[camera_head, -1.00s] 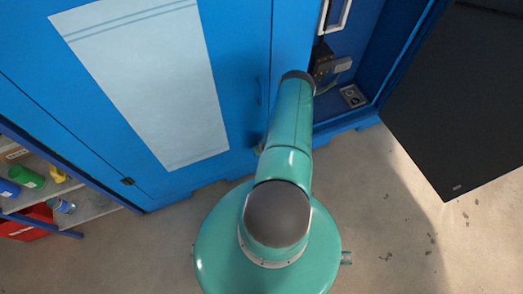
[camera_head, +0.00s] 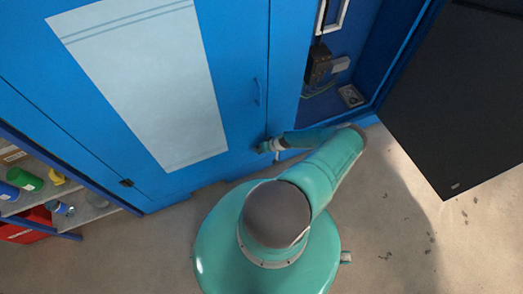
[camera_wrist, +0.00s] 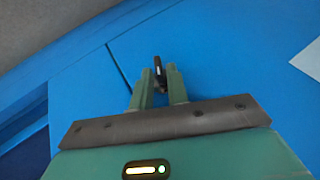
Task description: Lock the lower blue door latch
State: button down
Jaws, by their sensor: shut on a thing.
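The blue cabinet door (camera_head: 240,50), with a pale panel, is closed flat in the head view. A small dark latch (camera_wrist: 158,68) sits near the door's lower edge, close to the seam. In the wrist view it stands between the two green fingers of my gripper (camera_wrist: 160,80), which is shut on it. In the head view my gripper (camera_head: 268,146) is at the lower right corner of this door and hides most of the latch there. The latch's exact turn is hard to tell.
A blue handle (camera_head: 258,92) is higher on the door. To the right an open compartment holds a dark device (camera_head: 318,65) and a socket (camera_head: 351,96), with an open dark door (camera_head: 460,90) beyond. A shelf with bottles (camera_head: 28,180) stands at left.

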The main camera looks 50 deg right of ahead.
jog(key=shift+s+d+f+m+t+y, duration=0.1)
jog(key=shift+d+f+m+t+y, duration=0.1)
jog(key=shift+t+y, duration=0.35)
jog(key=shift+d+f+m+t+y, duration=0.1)
jog(key=shift+m+t+y, duration=0.15)
jog(key=shift+y, duration=0.5)
jog(key=shift+a, duration=0.1)
dwell(1.1)
jog(key=c, duration=1.5)
grip_release()
jog(key=shift+c, duration=0.2)
jog(key=v, duration=1.3)
jog(key=shift+s+d, duration=0.3)
jog(key=shift+s, duration=0.15)
